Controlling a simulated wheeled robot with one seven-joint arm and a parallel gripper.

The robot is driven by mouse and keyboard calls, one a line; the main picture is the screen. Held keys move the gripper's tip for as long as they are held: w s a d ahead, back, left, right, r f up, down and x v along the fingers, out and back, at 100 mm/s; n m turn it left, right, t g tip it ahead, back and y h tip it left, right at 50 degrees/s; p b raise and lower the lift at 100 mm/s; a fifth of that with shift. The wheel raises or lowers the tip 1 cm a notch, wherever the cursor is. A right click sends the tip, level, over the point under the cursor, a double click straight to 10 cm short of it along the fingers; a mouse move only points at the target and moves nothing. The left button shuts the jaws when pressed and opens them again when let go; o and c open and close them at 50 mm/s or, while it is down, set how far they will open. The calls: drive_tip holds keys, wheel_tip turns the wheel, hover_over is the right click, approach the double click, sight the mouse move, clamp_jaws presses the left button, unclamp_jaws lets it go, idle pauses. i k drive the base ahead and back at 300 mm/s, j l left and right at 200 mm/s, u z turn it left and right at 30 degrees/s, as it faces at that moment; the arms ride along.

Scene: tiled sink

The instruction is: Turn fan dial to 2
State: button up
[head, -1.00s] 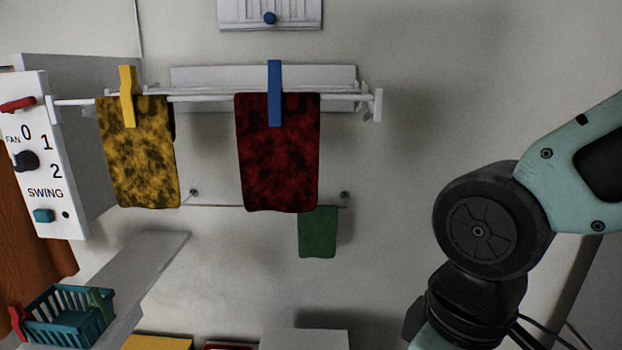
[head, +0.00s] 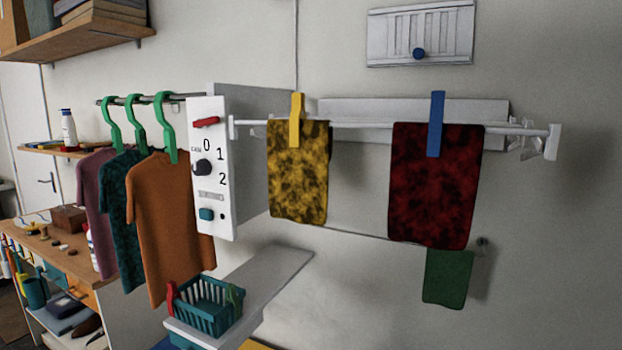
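The fan panel (head: 222,222) is a white upright board left of the middle in the head view. Its dark fan dial (head: 202,168) sits beside the printed marks 0, 1 and 2, and I cannot tell exactly which mark it points at. A red lever (head: 206,122) is above the dial. A small slot and a teal button (head: 206,214) are below it. My gripper is not in view.
Shirts on green hangers (head: 165,125) hang left of the panel. A drying rail holds a yellow cloth (head: 298,180) and a red cloth (head: 434,190) to its right. A teal basket (head: 208,310) stands on a white shelf (head: 275,270) below.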

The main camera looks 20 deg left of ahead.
sight(203, 167)
drive_tip(key=u, duration=1.25)
